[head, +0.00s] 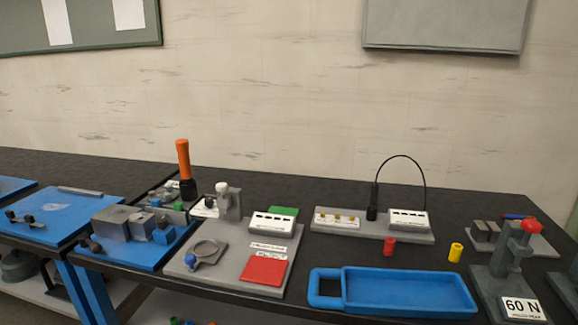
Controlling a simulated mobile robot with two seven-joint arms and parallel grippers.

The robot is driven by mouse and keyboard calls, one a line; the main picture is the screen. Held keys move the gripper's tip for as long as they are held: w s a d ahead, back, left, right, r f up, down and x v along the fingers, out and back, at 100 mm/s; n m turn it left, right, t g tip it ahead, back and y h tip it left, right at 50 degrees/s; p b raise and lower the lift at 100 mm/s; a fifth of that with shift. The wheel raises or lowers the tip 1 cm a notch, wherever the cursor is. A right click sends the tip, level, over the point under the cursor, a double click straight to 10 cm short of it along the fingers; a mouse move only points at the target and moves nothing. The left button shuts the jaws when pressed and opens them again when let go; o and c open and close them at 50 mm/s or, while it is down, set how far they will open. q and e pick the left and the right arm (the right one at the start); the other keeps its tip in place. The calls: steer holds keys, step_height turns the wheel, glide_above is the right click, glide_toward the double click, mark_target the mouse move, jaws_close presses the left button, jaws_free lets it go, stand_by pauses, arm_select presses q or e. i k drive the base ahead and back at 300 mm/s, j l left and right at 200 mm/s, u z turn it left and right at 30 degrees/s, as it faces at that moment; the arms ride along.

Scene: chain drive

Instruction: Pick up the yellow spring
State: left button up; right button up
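The yellow spring (455,252) is a small upright cylinder on the dark bench top. It stands behind the right part of the blue tray (410,292) and left of the grey press with the red knob (515,250). A similar red cylinder (389,246) stands to its left, in front of a grey base plate. Neither of my grippers shows in the head view. Nothing is touching the yellow spring.
A grey board with a red pad (265,270) lies left of the tray. Blue fixtures (125,250) are further left. A thin black cable (424,175) arches above the back plate (335,229). Bare bench surrounds the spring.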

mark_target(455, 253)
steer(key=z, duration=1.4)
